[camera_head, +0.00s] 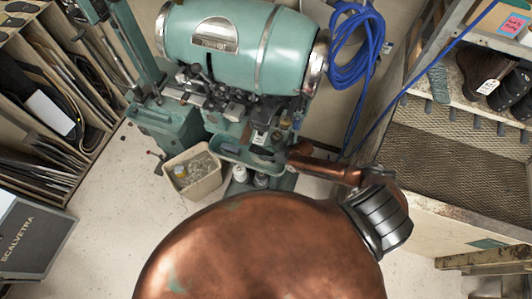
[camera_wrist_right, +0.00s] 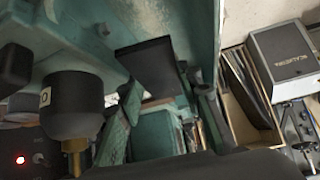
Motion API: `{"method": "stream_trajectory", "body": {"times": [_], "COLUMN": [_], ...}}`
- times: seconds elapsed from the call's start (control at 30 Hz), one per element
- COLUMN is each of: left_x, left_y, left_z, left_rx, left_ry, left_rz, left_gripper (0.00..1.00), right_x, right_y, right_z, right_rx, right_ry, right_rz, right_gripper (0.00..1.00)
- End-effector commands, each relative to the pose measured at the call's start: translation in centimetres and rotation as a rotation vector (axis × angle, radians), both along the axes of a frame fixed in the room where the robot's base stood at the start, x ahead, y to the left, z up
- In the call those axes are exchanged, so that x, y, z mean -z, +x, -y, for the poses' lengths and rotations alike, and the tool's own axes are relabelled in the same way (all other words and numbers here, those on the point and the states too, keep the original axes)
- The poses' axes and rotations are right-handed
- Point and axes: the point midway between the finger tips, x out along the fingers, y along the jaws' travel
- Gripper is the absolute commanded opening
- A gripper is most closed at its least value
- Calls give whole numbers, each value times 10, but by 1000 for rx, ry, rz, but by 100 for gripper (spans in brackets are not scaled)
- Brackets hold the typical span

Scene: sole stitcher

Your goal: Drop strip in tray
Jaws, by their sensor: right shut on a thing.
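A black strip (camera_wrist_right: 146,68), flat and dark, sits between the two green fingers of my right gripper (camera_wrist_right: 158,82) in the right wrist view. The gripper is shut on it. In the head view my right gripper (camera_head: 279,152) reaches to the front of the teal machine, and the dark strip (camera_head: 262,156) shows small at its tip. The teal tray (camera_head: 228,150) is fixed low on the machine's front. The strip is at or over the tray's right part; I cannot tell whether they touch. My left gripper is not in view.
The teal stitching machine (camera_head: 240,45) stands behind the tray. A beige bin (camera_head: 194,177) with scraps is left of the tray. A black knob-like part (camera_wrist_right: 72,105) is close to the gripper on the left. Shelves (camera_head: 465,150) stand at right.

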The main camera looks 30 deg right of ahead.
Motion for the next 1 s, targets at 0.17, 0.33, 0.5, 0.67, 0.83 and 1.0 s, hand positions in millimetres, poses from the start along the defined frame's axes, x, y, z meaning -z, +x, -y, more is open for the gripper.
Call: {"method": "stream_trajectory", "body": {"times": [0.17, 0.33, 0.5, 0.67, 0.83, 1.0], "left_x": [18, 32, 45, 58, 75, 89], "left_y": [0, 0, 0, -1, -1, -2], "left_z": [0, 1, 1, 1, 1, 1], "left_rx": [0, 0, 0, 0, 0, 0], "left_ry": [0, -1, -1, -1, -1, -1], "left_rz": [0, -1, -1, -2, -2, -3], "left_gripper": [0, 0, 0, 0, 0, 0], "right_x": [21, 37, 53, 68, 85, 100], "right_y": [0, 0, 0, 0, 0, 0], "right_z": [0, 0, 0, 0, 0, 0], "right_rx": [-1, -1, 0, 0, 0, 0], "right_ry": [-1, 0, 1, 1, 0, 0], "right_rz": [0, 1, 1, 1, 0, 0], "right_gripper": [5, 5, 5, 5, 5, 5]}}
